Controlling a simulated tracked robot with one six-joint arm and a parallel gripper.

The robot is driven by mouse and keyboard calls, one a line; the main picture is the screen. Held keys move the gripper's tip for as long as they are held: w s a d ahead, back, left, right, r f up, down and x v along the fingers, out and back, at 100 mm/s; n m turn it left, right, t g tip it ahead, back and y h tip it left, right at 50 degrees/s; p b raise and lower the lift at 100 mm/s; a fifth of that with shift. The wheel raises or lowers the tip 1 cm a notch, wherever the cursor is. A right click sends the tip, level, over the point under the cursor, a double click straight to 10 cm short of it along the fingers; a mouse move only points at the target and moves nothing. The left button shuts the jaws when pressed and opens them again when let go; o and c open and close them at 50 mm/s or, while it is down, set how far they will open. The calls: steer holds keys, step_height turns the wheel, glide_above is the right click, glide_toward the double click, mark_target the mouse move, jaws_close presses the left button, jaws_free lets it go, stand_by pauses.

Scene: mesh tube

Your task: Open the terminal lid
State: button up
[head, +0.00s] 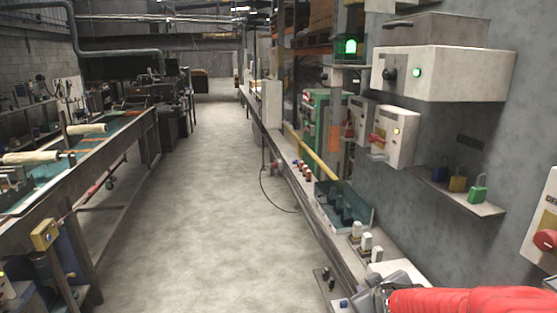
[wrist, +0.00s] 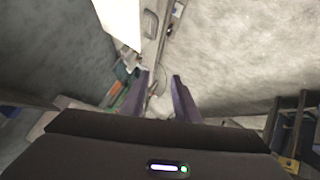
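My gripper (wrist: 160,90) shows in the wrist view with its two dark purple fingers apart and nothing visible between them. In the head view my red-sleeved arm enters at the bottom right; whether the grey part at its end is the gripper is unclear. No lid is clearly marked as the terminal's. A pale wall box (head: 442,75) with a black knob and a green light has a grey raised part (head: 450,30) on top. A smaller pale box (head: 386,135) with a red knob is below it. Both are apart from my arm.
A wall shelf (head: 490,206) holds blue, yellow and green padlocks. A teal bin (head: 343,207) and white-topped items stand on the low ledge beside the aisle. A conveyor (head: 90,160) lines the left. The concrete floor (head: 200,190) between is clear.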

steer(key=s+a+r+m+g, duration=0.2)
steer(key=s+a+r, duration=0.1)
steer(key=s, duration=0.9)
steer(key=s+a+r+m+g+y, duration=0.1)
steer(key=s+a+r, duration=0.3)
steer(key=s, duration=0.8)
steer(key=shift+s+m+g, duration=0.2)
steer(key=shift+m+g, duration=0.7)
steer(key=shift+a+r, duration=0.1)
steer(key=c, duration=0.6)
steer(key=shift+a, duration=0.15)
jaws_close()
